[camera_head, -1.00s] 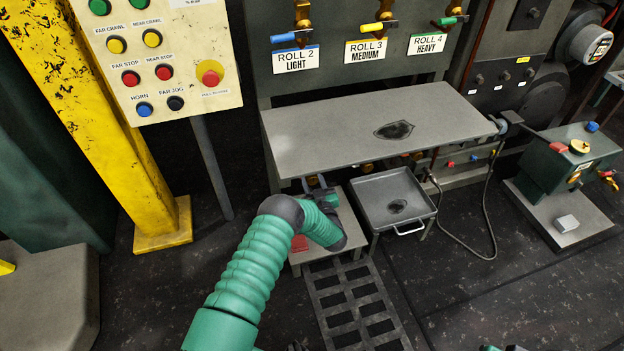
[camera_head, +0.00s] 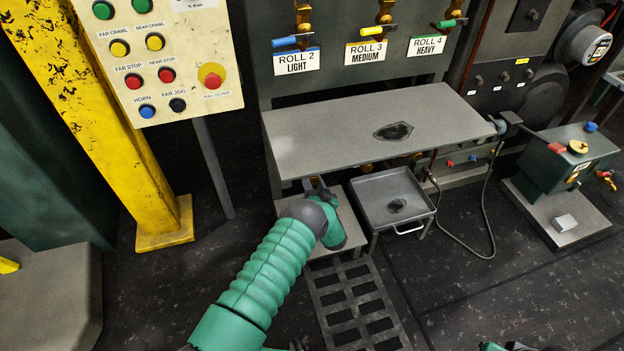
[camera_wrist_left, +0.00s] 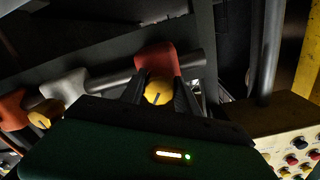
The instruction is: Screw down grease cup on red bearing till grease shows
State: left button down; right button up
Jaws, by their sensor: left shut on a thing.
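In the left wrist view the red bearing (camera_wrist_left: 156,60) sits on a grey shaft. A yellow grease cup (camera_wrist_left: 158,92) with a dark slot mark is just below it. My left gripper (camera_wrist_left: 159,97) has a finger on each side of this cup and is shut on it. I cannot see any grease at the bearing. In the head view my left gripper (camera_head: 318,190) reaches under the front edge of the grey table, and my arm hides the cup and bearing. Only a sliver of my right arm shows at the bottom edge; its fingers cannot be made out.
A pale bearing (camera_wrist_left: 66,88) and an orange-red bearing (camera_wrist_left: 12,108) sit left along the shaft, with another yellow cup (camera_wrist_left: 45,113) near them. The grey table (camera_head: 350,125) overhangs the left gripper. A grey tray (camera_head: 395,197) stands to its right. A button panel (camera_head: 190,50) is upper left.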

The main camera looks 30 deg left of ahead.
pick_arm(q)
jog(key=shift+d+m, duration=0.1)
jog(key=shift+m, duration=0.2)
jog(key=c, duration=0.9)
grip_release()
jog(key=p+v, duration=0.1)
jog(key=v, duration=0.1)
jog(key=p+v, duration=0.2)
jog(key=v, duration=0.1)
jog(key=shift+d+r, duration=0.1)
jog(key=shift+r, duration=0.15)
jog(key=p, duration=0.4)
send_near(314, 181)
jog(key=shift+f+v, duration=0.2)
jog(key=shift+v, duration=1.2)
jog(key=shift+f+v, duration=0.2)
jog(key=shift+v, duration=1.2)
